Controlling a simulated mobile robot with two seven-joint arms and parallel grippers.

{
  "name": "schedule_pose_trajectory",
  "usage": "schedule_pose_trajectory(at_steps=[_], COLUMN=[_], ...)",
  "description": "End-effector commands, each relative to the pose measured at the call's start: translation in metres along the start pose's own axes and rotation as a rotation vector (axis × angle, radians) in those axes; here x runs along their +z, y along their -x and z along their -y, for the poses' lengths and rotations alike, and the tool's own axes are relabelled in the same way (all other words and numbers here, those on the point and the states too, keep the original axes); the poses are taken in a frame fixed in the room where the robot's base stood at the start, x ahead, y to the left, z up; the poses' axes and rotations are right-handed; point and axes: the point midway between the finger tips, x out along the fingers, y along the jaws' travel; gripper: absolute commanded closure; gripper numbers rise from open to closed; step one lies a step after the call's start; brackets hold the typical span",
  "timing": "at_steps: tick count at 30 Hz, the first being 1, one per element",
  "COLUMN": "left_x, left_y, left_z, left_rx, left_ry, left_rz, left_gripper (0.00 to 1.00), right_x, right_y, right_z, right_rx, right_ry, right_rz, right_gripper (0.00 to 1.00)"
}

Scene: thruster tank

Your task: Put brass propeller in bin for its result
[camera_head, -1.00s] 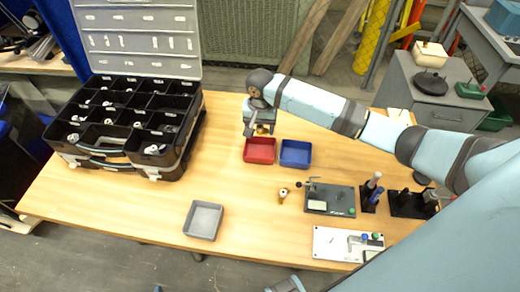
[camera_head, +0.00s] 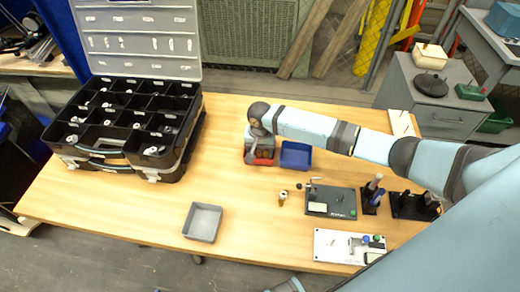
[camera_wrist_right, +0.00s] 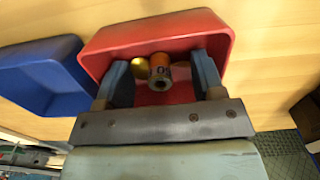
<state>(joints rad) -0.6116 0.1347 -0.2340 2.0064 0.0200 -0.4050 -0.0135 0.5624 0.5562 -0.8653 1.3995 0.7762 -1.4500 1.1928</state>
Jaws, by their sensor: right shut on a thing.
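The brass propeller (camera_wrist_right: 159,70) shows between the fingers of my right gripper (camera_wrist_right: 162,75) in the right wrist view, with an orange band and a dark hole in its end. The gripper is shut on it and holds it over the red bin (camera_wrist_right: 112,38). In the head view my right gripper (camera_head: 260,150) covers most of the red bin (camera_head: 262,161) and hides the propeller. How high the propeller is above the bin floor I cannot tell. The blue bin (camera_head: 296,156) stands just right of the red one and looks empty. My left gripper is not in view.
An open black organizer case (camera_head: 125,125) stands at the left of the table. An empty grey tray (camera_head: 203,222) is at the front. A small brass piece (camera_head: 282,198) stands beside a dark fixture plate (camera_head: 331,203). A white board (camera_head: 348,245) lies at front right.

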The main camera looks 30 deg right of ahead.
Motion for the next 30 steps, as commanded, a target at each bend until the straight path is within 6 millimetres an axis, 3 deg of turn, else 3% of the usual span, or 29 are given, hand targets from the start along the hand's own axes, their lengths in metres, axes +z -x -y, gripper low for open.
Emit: schedule_pose_trajectory(at_steps=[2,3,5,13,16,30], left_x=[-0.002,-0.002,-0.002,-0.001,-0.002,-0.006], left_y=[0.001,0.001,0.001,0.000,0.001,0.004], left_z=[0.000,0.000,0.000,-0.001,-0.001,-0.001], left_rx=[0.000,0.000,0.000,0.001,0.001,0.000], left_ry=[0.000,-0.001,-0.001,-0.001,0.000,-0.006], left_rz=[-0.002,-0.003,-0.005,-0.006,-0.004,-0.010], left_gripper=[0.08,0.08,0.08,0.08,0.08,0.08], right_x=[0.000,0.000,0.000,0.000,-0.001,-0.001], right_y=[-0.002,-0.003,-0.003,-0.001,0.008,0.099], right_z=[0.000,0.000,0.000,0.000,0.000,0.000], right_rx=[0.000,0.000,0.000,0.000,-0.002,-0.001], right_ry=[0.000,0.000,0.000,0.000,-0.001,-0.001], right_rz=[0.001,0.001,0.001,-0.001,-0.002,0.000], right_gripper=[0.62,0.35,0.27,0.27,0.27,0.27])
